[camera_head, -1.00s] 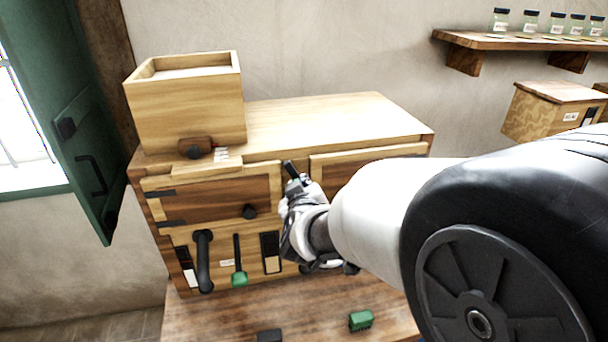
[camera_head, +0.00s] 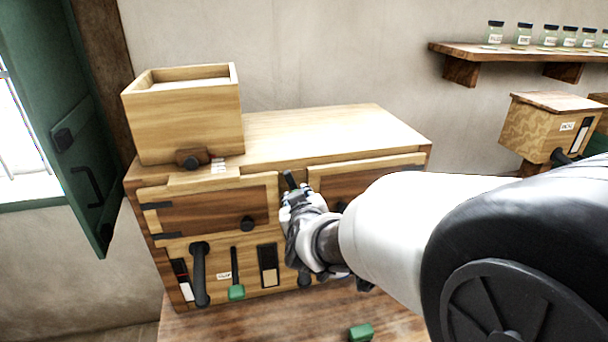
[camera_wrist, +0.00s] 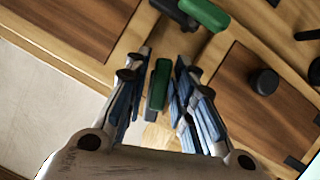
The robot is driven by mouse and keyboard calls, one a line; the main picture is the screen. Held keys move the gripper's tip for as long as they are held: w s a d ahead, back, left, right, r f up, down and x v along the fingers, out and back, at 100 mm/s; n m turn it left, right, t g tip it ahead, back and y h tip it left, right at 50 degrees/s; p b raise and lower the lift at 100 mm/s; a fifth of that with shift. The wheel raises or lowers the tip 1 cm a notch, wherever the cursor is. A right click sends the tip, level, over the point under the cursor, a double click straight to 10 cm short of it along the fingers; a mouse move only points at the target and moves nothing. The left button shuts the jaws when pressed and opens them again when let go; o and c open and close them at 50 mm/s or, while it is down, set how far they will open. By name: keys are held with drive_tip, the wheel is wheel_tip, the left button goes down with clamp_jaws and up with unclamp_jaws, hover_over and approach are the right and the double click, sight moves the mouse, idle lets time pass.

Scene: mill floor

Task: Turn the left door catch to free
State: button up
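The wooden cabinet has a left door (camera_head: 208,212) and a right door (camera_head: 345,180), both looking closed. My gripper (camera_head: 294,186) is at the post between them in the head view and hides much of it. In the wrist view, a green catch grip (camera_wrist: 158,85) lies between the two fingers of my gripper (camera_wrist: 164,62), with narrow gaps showing beside it. The fingers look open around it; contact is not clear. A second green grip (camera_wrist: 205,12) with a black part is near the top of the wrist view. How far the catch is turned is not clear.
Below the left door are a black handle (camera_head: 200,272) and a lever with a green end (camera_head: 236,292). A dark knob (camera_head: 248,224) sticks out of the left door. An open wooden box (camera_head: 185,120) stands on the cabinet. A green block (camera_head: 361,332) lies in front.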

drive_tip(key=shift+o, duration=0.6)
drive_tip(key=v, duration=1.2)
drive_tip(key=s+d+f+m+g+h, duration=0.1)
drive_tip(key=s+d+f+m+g, duration=0.2)
drive_tip(key=s+d, duration=0.4)
drive_tip(key=s+d+f+m+g+h, duration=0.1)
drive_tip(key=s+d+g, duration=0.5)
drive_tip(key=s, duration=1)
wheel_tip(320, 180, down, 2)
drive_tip(key=shift+s+d+f+m, duration=0.2)
drive_tip(key=shift+d+m, duration=0.7)
drive_tip(key=shift+d, duration=0.25)
drive_tip(key=shift+o, duration=0.4)
